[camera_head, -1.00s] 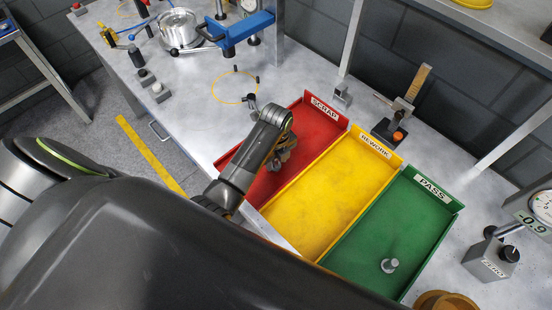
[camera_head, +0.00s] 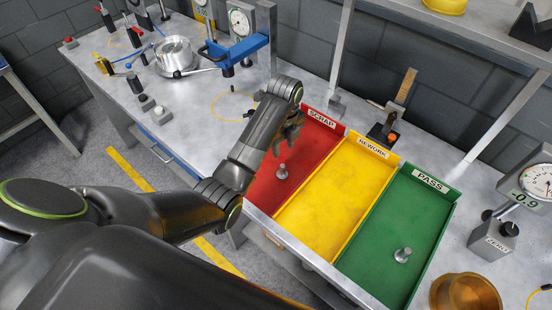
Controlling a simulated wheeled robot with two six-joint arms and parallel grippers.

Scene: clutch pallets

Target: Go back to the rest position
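My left gripper (camera_head: 290,133) hangs above the far left part of the red SCRAP tray (camera_head: 322,137), at the end of my dark arm. Its fingers are small and partly hidden by the wrist, so their opening is unclear. A small grey metal part (camera_head: 282,172) stands in the red tray, below and apart from the gripper. A similar part (camera_head: 402,255) is in the green PASS tray (camera_head: 375,284). The yellow REWORK tray (camera_head: 325,205) between them is empty. My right gripper is not in view.
A blue clamp frame (camera_head: 238,48), a round metal chuck (camera_head: 174,55) and push buttons (camera_head: 161,115) stand on the bench at the left. A dial gauge (camera_head: 537,184), a grey ZERO box (camera_head: 493,240) and a brass bowl (camera_head: 466,292) are at the right. A shelf (camera_head: 470,42) overhangs the back.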

